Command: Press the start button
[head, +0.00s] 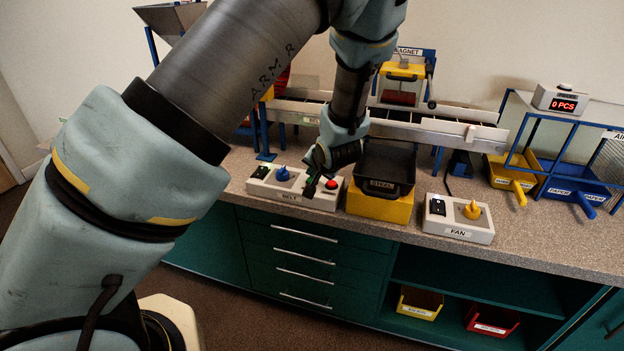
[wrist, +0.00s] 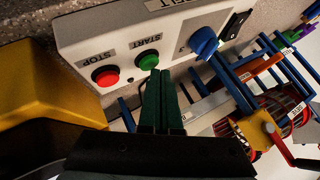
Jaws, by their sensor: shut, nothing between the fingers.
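The BELT control box (head: 262,187) sits on the counter. It also shows in the wrist view (wrist: 85,38), where the green button (wrist: 147,57) lies under the label START. The red STOP button (wrist: 105,76) is on one side of it and a blue knob (wrist: 205,42) on the other. My gripper (head: 310,190) is over the box, its fingers shut together and empty. In the wrist view its fingertips (wrist: 162,73) are right at the green button's edge; I cannot tell whether they touch. In the head view my gripper hides the green button.
A black STEEL tray (head: 385,162) on a yellow block (head: 378,207) stands close to the right of the box. The FAN box (head: 458,228) is further right. The conveyor (head: 430,128) runs behind. The counter between the yellow block and FAN box is clear.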

